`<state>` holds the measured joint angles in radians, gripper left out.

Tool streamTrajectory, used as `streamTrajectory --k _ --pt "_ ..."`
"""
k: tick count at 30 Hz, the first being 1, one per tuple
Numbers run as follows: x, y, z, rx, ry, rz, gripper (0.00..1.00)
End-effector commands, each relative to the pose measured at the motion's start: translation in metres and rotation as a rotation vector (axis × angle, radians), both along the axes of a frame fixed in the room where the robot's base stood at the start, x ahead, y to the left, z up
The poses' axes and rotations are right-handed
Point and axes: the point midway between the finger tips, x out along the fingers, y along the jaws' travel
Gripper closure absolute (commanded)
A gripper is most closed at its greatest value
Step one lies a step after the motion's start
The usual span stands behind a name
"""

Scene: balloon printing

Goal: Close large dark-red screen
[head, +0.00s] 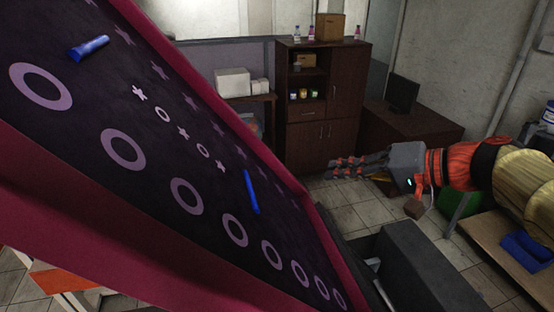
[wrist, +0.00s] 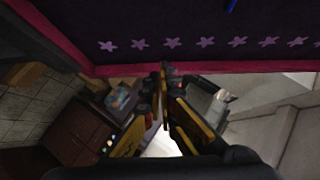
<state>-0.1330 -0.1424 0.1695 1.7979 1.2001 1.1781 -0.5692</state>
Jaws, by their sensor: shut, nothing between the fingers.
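The large dark-red screen (head: 225,128) fills the left of the head view, raised and steeply tilted. Its red frame surrounds a dark panel with pale rings and stars. My gripper (head: 345,168) is to the right of the screen's right edge in the head view, its fingers pointing left towards it. In the wrist view the gripper's fingertips (wrist: 165,70) are together and empty, at the red frame edge of the screen (wrist: 215,67). I cannot tell whether they touch it. The screen's hinge is not clear to me.
Two blue bars (head: 251,190) (head: 88,48) lie on the screen's panel. A dark grey machine part (head: 420,265) stands below the gripper. A brown cabinet (head: 318,120) and a desk with a monitor (head: 402,95) stand behind. Tiled floor shows between them.

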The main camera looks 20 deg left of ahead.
Motion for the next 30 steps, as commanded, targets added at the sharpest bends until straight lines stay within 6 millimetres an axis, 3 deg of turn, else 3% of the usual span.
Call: streamTrajectory --k 8,19,30 --pt "0.007 0.030 -0.007 0.018 0.000 0.007 1.00" --pt "0.019 0.094 -0.036 0.016 0.001 0.006 1.00" --pt "-0.001 0.117 -0.058 0.016 -0.002 0.003 1.00"
